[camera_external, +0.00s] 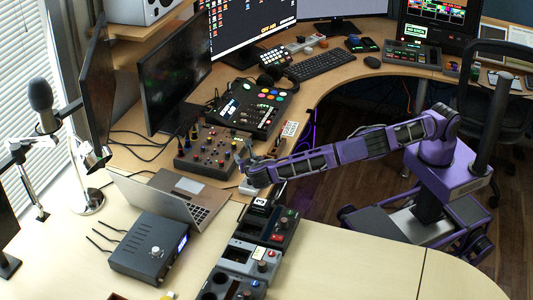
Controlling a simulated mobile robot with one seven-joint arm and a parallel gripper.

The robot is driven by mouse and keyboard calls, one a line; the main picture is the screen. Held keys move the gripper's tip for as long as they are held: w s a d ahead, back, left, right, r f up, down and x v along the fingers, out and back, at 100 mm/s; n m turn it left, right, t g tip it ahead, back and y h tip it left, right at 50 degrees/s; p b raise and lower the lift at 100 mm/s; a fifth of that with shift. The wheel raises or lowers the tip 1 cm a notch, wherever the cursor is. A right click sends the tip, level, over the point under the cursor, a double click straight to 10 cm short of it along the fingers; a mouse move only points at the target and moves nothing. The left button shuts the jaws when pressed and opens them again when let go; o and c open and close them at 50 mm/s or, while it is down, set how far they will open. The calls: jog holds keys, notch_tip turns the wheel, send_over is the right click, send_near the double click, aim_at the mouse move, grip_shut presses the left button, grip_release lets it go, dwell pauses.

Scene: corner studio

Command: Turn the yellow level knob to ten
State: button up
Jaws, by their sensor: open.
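A small knob box (207,151) with rows of small coloured knobs stands on the desk at the middle left. Its knobs are too small to tell for sure which one is the yellow level knob, and no scale or number can be read. My gripper (241,156) is at the end of my purple arm, just right of this box and close to its right edge. It is open, and nothing shows between its fingers. I cannot tell whether a finger touches the box.
A control panel with coloured buttons (250,107) stands behind. Several small button modules (237,256) line the desk in front. The front right desk (345,262) is clear.

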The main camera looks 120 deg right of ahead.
jog(key=shift+a, duration=0.1)
jog(key=s+d+r+h+p, duration=0.3)
jog(key=s+d+r, duration=0.2)
jog(key=s+d, duration=0.35)
jog(key=n+t+y+p, duration=0.2)
jog(key=n+t+y, duration=0.2)
jog(key=n+t, duration=0.3)
send_near(235, 144)
jog(key=shift+m+t, duration=0.3)
jog(key=shift+t, duration=0.2)
jog(key=x, duration=0.8)
jog(key=shift+s+d+f, duration=0.2)
jog(key=shift+s+f, duration=0.1)
grip_shut()
